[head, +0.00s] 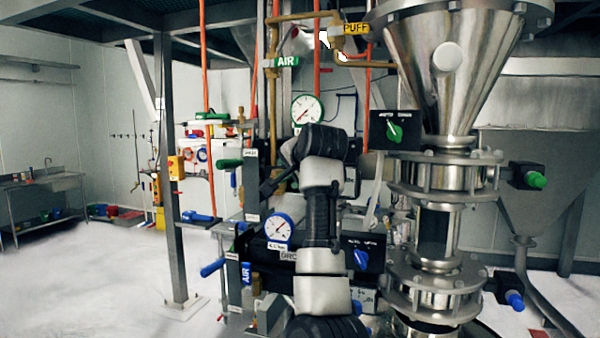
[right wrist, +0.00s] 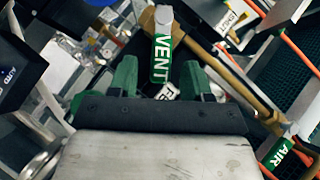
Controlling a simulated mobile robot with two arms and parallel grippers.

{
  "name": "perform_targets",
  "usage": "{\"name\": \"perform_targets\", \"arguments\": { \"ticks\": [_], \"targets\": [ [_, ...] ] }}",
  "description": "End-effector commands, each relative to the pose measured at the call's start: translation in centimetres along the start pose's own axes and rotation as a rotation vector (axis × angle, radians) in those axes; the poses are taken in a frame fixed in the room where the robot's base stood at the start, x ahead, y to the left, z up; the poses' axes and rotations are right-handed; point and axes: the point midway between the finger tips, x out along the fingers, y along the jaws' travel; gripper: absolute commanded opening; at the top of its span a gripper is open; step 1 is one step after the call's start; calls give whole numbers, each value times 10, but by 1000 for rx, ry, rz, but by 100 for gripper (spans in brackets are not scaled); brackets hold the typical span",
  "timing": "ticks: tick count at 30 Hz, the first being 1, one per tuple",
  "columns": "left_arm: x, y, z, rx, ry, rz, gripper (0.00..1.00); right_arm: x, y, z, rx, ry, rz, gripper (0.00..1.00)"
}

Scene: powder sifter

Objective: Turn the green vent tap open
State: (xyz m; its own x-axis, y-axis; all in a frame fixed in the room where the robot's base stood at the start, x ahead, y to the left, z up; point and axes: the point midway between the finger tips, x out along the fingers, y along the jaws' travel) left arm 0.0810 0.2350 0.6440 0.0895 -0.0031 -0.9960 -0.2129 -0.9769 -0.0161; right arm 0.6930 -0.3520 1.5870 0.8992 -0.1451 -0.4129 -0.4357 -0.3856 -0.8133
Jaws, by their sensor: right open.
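A green VENT label (right wrist: 161,58) is straight ahead of my right gripper in the right wrist view. My right gripper (right wrist: 160,78) is open, its two green-looking fingers apart with the label showing between and beyond them. In the head view my right arm rises through the middle and hides part of the pipework. My left gripper is not in view.
A brass pipe (right wrist: 220,72) runs close by on the right in the wrist view. Pressure gauges (head: 307,110) and a blue lever (head: 212,268) crowd the panel. The steel hopper (head: 440,60) stands to the right. The floor (head: 90,285) at left is clear.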

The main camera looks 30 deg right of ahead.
Motion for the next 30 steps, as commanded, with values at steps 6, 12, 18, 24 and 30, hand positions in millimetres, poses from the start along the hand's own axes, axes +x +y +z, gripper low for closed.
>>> {"name": "perform_targets", "arguments": {
  "ticks": [6,12,18,24,30],
  "targets": [
    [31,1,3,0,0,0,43,-45,3,2,0,2,-6,49],
    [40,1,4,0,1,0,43,-71,2,1,-2,1,-1,49],
    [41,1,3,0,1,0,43,-78,0,1,-2,-1,1,49],
    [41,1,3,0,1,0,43,-77,0,1,-1,0,0,43],
    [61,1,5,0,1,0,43,-51,22,12,143,72,-96,12]
  ]
}}
